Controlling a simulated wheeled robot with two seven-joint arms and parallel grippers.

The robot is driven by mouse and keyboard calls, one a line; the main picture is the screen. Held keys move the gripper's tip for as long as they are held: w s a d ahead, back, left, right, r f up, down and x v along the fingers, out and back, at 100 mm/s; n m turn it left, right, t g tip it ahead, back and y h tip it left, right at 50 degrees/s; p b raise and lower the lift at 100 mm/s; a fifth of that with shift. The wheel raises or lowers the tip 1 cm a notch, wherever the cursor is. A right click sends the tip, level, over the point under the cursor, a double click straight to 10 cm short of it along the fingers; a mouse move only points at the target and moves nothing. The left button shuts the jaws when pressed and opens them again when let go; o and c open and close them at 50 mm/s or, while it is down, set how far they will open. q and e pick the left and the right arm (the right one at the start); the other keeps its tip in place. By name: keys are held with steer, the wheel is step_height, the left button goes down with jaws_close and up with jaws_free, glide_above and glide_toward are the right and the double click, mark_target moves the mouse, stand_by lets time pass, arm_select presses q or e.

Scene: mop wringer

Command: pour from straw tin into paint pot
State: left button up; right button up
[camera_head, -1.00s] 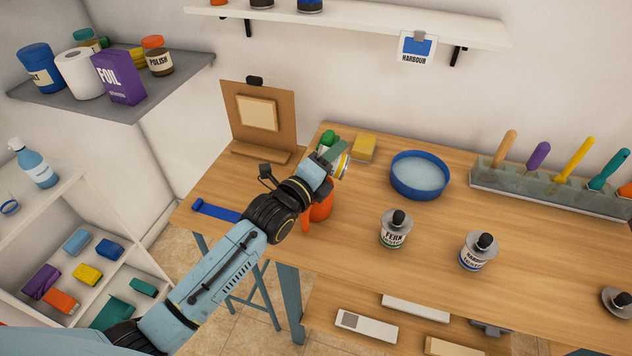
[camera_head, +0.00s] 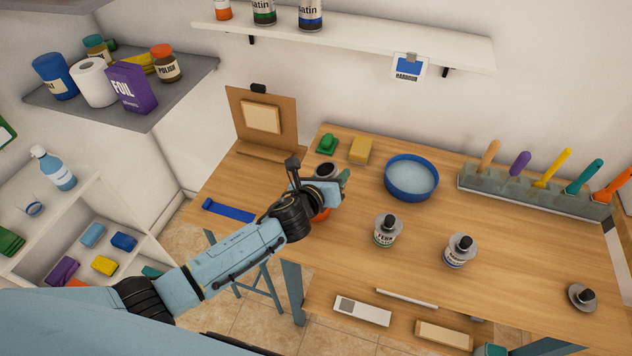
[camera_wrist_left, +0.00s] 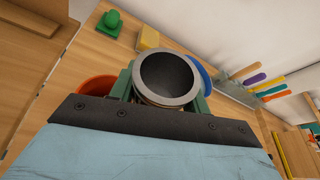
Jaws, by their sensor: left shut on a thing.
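The straw tin (camera_head: 327,169) is in my left gripper (camera_head: 334,182), above the table's left part. It now looks roughly upright, its open mouth showing dark inside; its label is hidden. In the left wrist view the tin's grey rim (camera_wrist_left: 168,78) sits between the green fingers, and no contents can be made out. The orange paint pot (camera_head: 321,215) stands just below the gripper and is mostly hidden by it. In the wrist view the pot (camera_wrist_left: 96,86) shows left of the tin, partly covered. My right gripper is not in view.
A green object (camera_head: 327,144), yellow block (camera_head: 361,150) and blue round dish (camera_head: 411,180) lie behind. The Fern tin (camera_head: 385,232) and another tin (camera_head: 459,251) stand right. A brush rack (camera_head: 535,190) lines the back. The table's front right is mostly clear.

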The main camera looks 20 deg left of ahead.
mark_target(330, 164)
arm_select(q)
steer(key=shift+f+m+y+p, duration=0.2)
steer(key=shift+m+y+p, duration=0.3)
steer(key=shift+m+p, duration=0.3)
steer(key=shift+a+r+m+y+p, duration=0.2)
steer(key=shift+r+m+y+p, duration=0.3)
steer(key=shift+p, duration=0.65)
steer(key=shift+r+p, duration=0.4)
steer(key=shift+r, duration=0.5)
steer(key=shift+r+g, duration=0.3)
steer(key=shift+r, duration=0.55)
